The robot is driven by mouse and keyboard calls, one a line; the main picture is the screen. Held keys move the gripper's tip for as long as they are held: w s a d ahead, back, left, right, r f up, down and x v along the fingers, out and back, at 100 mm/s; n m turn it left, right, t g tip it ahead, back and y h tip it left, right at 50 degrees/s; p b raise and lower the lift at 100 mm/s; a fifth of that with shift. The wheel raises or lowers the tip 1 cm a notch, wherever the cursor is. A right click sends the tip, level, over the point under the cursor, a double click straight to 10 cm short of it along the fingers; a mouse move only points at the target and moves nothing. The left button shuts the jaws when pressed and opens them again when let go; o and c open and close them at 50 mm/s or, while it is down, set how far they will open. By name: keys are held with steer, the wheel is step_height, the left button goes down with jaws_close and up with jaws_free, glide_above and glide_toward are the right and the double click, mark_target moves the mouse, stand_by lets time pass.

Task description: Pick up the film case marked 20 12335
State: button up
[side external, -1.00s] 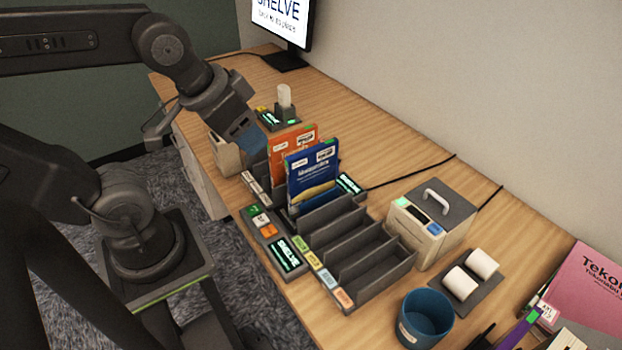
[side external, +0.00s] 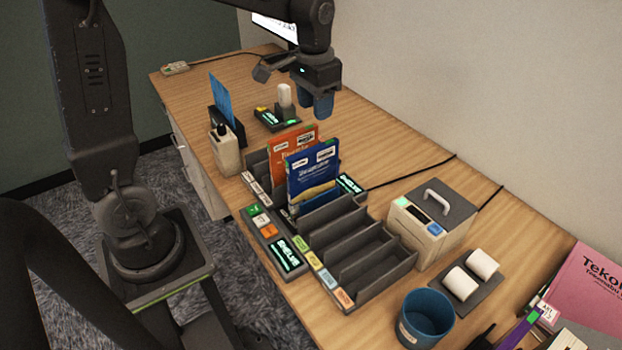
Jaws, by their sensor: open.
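An orange case (side external: 291,148) and a dark blue case (side external: 315,172) stand upright in slots of the dark sorter rack (side external: 375,262). A lighter blue flat item (side external: 222,100) stands in a dark holder to the left, behind a white bottle-like container. The number 20 12335 is too small to read on any of them, so I cannot tell which is the film case. My gripper (side external: 317,108), with blue fingertips, is open and empty, pointing down. In the picture it hangs above the cases, towards the back of the desk, apart from them.
A scanner-like stand with a white top (side external: 285,95) is below and left of my gripper. A handled box (side external: 432,218), white rolls (side external: 470,275) and a blue cup (side external: 425,318) stand to the right. The rack's front slots look empty.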

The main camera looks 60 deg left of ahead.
mark_target(317, 148)
steer(key=f, duration=0.6)
steer(key=w+f, duration=0.1)
steer(key=f, duration=0.2)
steer(key=shift+a+f, duration=0.1)
steer(key=shift+a, duration=0.25)
steer(key=shift+s+a+f, duration=0.1)
steer(key=shift+s+f, duration=0.05)
steer(key=shift+f, duration=1.3)
steer(key=shift+s+f, duration=0.1)
steer(key=shift+f, duration=1.3)
steer(key=shift+f, duration=0.25)
jaws_close()
